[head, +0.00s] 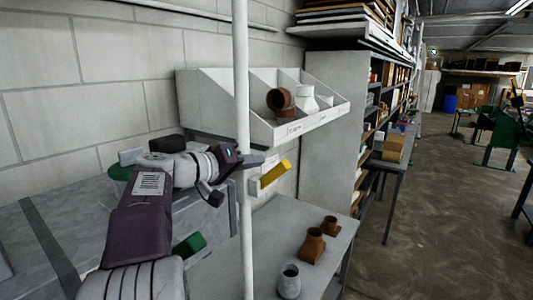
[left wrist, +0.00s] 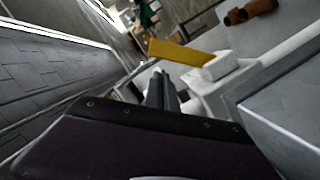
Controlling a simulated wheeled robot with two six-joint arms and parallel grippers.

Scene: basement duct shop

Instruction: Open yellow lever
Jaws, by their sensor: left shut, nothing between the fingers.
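The yellow lever (head: 276,173) sticks out to the right from a pale mount (head: 255,186) beside the white vertical pipe. In the left wrist view the yellow lever (left wrist: 181,52) lies just beyond my fingertips, joined to a white block (left wrist: 219,66). My left gripper (head: 262,160) is shut and empty, its fingertips close to the lever's upper left side in the head view. It also shows in the left wrist view (left wrist: 160,72). I cannot tell whether the fingertips touch the lever. My right gripper is not in view.
A white vertical pipe (head: 242,75) stands right by my left gripper. Behind is a white bin shelf (head: 205,110) with brown and white fittings. Below, a grey bench (head: 225,270) carries several small fittings. Open floor (head: 430,200) lies to the right.

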